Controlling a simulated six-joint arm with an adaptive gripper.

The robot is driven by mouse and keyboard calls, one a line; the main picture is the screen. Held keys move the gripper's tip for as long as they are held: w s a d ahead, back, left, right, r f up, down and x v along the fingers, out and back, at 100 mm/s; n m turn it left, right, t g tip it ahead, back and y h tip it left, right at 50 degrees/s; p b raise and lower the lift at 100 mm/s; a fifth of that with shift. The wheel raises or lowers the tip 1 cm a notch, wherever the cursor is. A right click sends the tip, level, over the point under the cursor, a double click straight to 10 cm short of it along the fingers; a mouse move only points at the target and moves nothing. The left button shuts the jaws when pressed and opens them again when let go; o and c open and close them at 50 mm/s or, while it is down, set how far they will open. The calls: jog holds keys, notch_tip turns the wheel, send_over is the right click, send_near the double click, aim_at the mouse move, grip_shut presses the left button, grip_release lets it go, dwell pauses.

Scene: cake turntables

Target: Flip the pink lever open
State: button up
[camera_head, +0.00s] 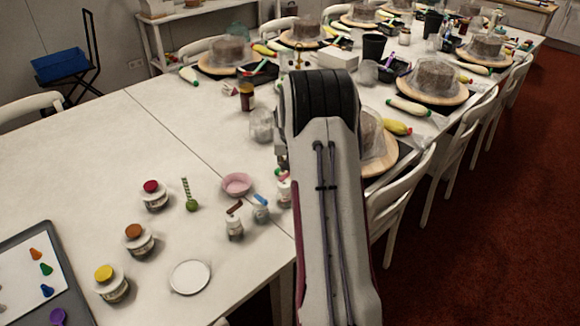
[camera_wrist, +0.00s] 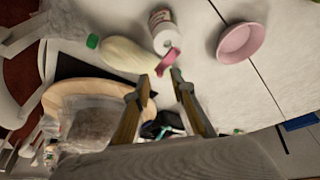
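The pink lever (camera_wrist: 168,63) sits on a small white bottle (camera_wrist: 166,36) with a pinkish-red label in the wrist view. It lies slanted just beyond my fingertips, nearer the right-hand finger; I cannot tell whether it touches. My gripper (camera_wrist: 160,77) is open, its two fingers apart with nothing clearly between them. In the head view the bottle (camera_head: 284,191) is partly hidden behind my arm, with the pink lever (camera_head: 281,173) at its top.
Bottles with a blue lever (camera_head: 261,209) and a brown lever (camera_head: 234,226) stand just left. A pink bowl (camera_head: 236,184) is close by. A piping bag (camera_wrist: 128,55) and a cake on a wooden turntable (camera_wrist: 100,90) lie on the other side.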

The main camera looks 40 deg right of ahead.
jog(key=v, duration=1)
jog(key=shift+a+r, duration=0.15)
jog(key=shift+r, duration=0.2)
dwell(0.3)
jog(key=s+a+r+n+y, duration=0.1)
jog(key=s+a+r, duration=0.3)
jog(key=s+a, duration=0.5)
jog(key=s+a+r+n+t+y, duration=0.1)
jog(key=s+a+r+n, duration=0.3)
jog(key=s+a, duration=0.6)
jog(key=s+a+r+n+t, duration=0.1)
jog(key=s+a+r, duration=0.3)
jog(key=s+a, duration=0.5)
jog(key=shift+s+a+n+y, duration=0.35)
jog(key=shift+a+n, duration=0.55)
jog(key=shift+a, duration=4.55)
jog(key=shift+w, duration=0.1)
